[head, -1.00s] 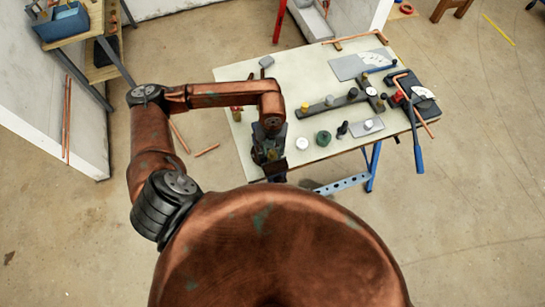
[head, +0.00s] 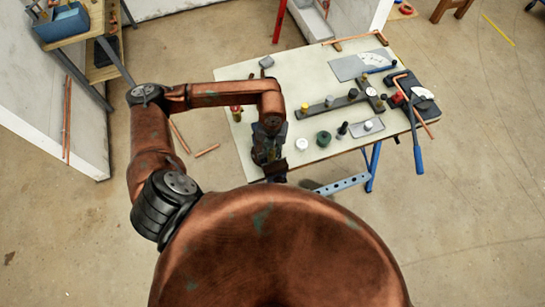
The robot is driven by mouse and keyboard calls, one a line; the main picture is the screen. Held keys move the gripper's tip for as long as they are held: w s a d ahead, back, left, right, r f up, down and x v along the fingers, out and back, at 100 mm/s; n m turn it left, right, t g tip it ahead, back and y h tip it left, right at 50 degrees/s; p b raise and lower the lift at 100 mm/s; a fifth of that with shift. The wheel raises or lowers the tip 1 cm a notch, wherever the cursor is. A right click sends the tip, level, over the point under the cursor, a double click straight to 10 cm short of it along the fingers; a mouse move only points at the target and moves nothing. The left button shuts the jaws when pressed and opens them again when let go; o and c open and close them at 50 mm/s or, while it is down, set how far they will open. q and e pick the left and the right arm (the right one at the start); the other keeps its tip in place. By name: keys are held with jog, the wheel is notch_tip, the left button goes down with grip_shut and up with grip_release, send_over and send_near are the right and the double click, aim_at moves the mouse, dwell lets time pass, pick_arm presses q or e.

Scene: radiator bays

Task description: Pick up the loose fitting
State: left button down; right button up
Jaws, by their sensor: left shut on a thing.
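My left arm reaches over the near left edge of the pale worktable (head: 290,85). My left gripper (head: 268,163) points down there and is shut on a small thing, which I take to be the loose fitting. The jaws and wrist hide most of it, so its shape and whether it touches the table cannot be told. My right gripper is not in view.
A blue-handled tool (head: 417,150) overhangs the right edge. Copper pipes lie on the floor at left.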

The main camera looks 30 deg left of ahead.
pick_arm(q)
jog(key=shift+r+p, duration=0.35)
jog(key=shift+r, duration=0.95)
jog(key=shift+r+p, duration=1.05)
jog(key=shift+r, duration=1.1)
jog(key=shift+f, duration=0.1)
